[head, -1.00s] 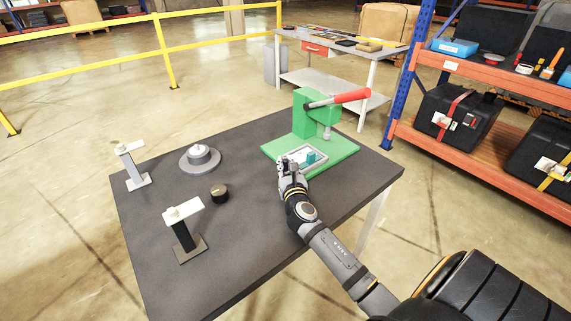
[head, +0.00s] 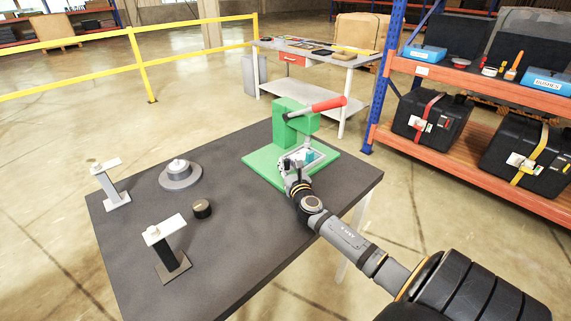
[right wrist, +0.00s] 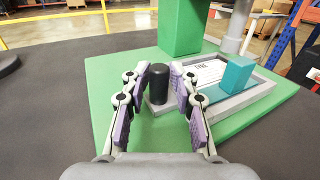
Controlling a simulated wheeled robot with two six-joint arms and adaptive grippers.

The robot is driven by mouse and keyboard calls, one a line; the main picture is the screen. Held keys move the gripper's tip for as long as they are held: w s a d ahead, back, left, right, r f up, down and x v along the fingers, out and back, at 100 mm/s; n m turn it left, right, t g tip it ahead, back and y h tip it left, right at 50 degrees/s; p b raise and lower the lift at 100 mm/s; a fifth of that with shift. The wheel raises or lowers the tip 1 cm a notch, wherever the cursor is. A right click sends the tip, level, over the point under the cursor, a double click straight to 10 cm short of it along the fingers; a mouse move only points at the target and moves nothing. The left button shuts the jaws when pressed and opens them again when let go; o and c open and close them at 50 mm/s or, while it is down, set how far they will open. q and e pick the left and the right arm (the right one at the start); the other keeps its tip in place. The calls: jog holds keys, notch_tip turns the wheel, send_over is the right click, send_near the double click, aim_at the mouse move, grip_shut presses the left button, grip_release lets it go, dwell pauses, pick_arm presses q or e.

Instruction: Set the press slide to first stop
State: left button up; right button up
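The green press (head: 290,118) with its red lever (head: 328,104) stands at the far right of the dark table. Its slide is a grey tray (right wrist: 262,91) holding a teal block (right wrist: 237,76) and a white label plate, with an upright black knob (right wrist: 159,84) at its near left end. In the head view the teal block (head: 309,155) is just under the press's ram (head: 307,140). My right gripper (head: 290,166) is at the slide's knob end. In the right wrist view its fingers (right wrist: 160,90) are apart, one on each side of the knob, with gaps visible. My left gripper is out of view.
Two stands with white tops (head: 165,229) (head: 107,165), a round grey fixture (head: 180,176) and a small black cylinder (head: 201,209) are on the left of the table. The table front is clear. An orange shelf (head: 455,144) with black cases stands at right.

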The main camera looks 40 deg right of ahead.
jog(key=shift+o, duration=0.6)
jog(key=shift+r, duration=0.1)
jog(key=v, duration=1.2)
